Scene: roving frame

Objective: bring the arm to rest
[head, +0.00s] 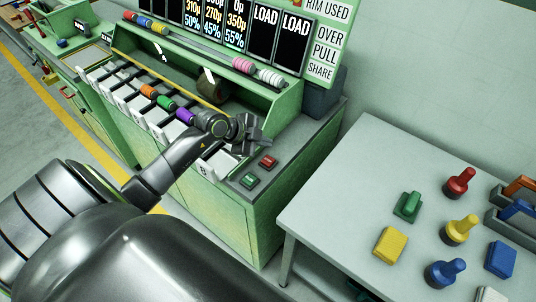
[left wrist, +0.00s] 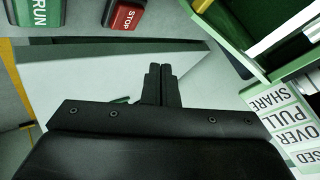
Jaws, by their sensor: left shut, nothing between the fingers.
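My left gripper (head: 259,141) is above the right end of the green machine's top, beside the red and green buttons. Its two fingers are together in the left wrist view (left wrist: 160,84), with nothing between them. My left arm comes in from the lower left of the head view and reaches over the row of white keys. My right gripper shows in neither view.
The green machine (head: 262,213) carries a red STOP button (head: 268,162), a green RUN button (head: 249,180) and several coloured rolls. A grey table (head: 346,190) at the right holds stamps and pads. A gap separates machine and table.

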